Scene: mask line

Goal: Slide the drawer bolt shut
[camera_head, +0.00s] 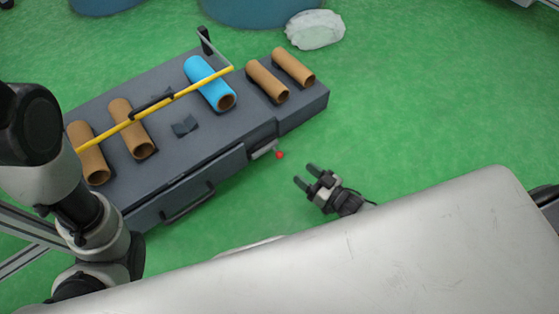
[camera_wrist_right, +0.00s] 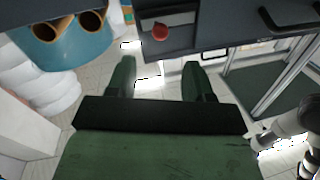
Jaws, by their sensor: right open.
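The drawer bolt (camera_head: 263,150) is on the front of the grey bench, right of the drawer (camera_head: 190,189), and has a red knob (camera_head: 280,155). The knob also shows in the right wrist view (camera_wrist_right: 160,31), ahead of the fingers and near the top. The drawer has a black bar handle (camera_head: 188,203). My right gripper (camera_head: 306,175) is open and empty, just below and right of the knob, apart from it. Its two fingers (camera_wrist_right: 160,75) stand apart in the right wrist view. My left gripper is not visible; only my left arm shows at the left.
On the bench top (camera_head: 208,140) lie several brown tubes and one blue tube (camera_head: 210,83). A yellow bar (camera_head: 155,108) with a black handle crosses above them. A white bundle (camera_head: 315,29) lies behind on the green floor. The floor right of the bench is clear.

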